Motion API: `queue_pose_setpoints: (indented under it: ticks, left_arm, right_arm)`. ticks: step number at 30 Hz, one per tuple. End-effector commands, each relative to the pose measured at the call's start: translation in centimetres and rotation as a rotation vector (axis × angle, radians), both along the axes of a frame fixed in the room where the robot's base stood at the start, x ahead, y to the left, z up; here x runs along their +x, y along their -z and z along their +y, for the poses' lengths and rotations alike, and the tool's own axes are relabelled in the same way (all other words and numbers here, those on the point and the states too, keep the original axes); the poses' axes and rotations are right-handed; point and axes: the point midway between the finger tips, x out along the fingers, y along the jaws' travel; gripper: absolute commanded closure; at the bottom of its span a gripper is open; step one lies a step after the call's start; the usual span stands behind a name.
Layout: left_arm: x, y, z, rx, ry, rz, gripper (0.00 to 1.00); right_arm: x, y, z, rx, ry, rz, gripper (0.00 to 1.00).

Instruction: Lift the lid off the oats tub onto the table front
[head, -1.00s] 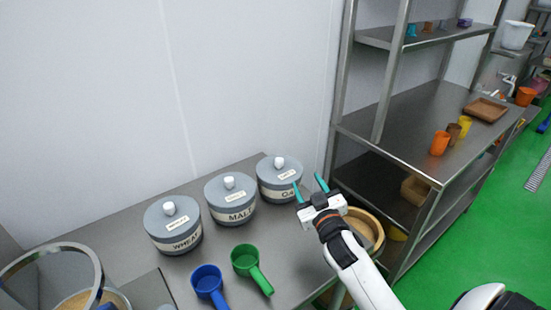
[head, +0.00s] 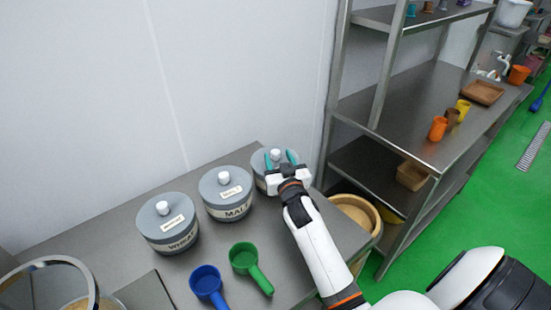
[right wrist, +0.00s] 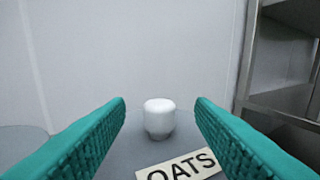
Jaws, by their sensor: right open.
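The oats tub (head: 261,183) stands at the right end of the row of tubs, mostly hidden behind my right gripper. Its grey lid (right wrist: 150,153) fills the lower right wrist view, with a white knob (right wrist: 158,118) and an OATS label (right wrist: 180,168). My right gripper (head: 281,160) is open over the lid. Its teal fingers stand on either side of the knob, which also shows between them in the head view (head: 276,154). The knob looks a little beyond the fingertips, and no contact shows. My left gripper is not in view.
The malt tub (head: 226,205) and wheat tub (head: 168,237) stand left of the oats tub. A blue scoop (head: 206,281) and a green scoop (head: 245,256) lie on the steel table (head: 120,232) in front. A steel shelf (head: 400,110) rises at the right.

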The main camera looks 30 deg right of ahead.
Motion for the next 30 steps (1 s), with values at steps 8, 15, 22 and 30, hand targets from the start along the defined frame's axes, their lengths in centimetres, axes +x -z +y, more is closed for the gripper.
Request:
queue_pose_setpoints:
  ticks: [8, 15, 22, 30]
  left_arm:
    - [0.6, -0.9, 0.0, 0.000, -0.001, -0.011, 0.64]
    - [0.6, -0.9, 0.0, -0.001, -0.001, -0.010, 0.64]
    - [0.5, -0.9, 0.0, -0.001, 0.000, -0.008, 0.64]
    - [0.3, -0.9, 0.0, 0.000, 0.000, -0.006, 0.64]
  right_arm:
    - [3.2, -0.3, -1.1, 0.000, 0.000, 0.000, 0.51]
    - [3.3, -0.2, -1.1, 0.000, 0.000, 0.000, 0.51]
    - [3.3, -0.2, -1.1, 0.000, 0.000, 0.000, 0.88]
    - [3.3, -0.2, -1.1, 0.000, 0.000, -0.001, 1.00]
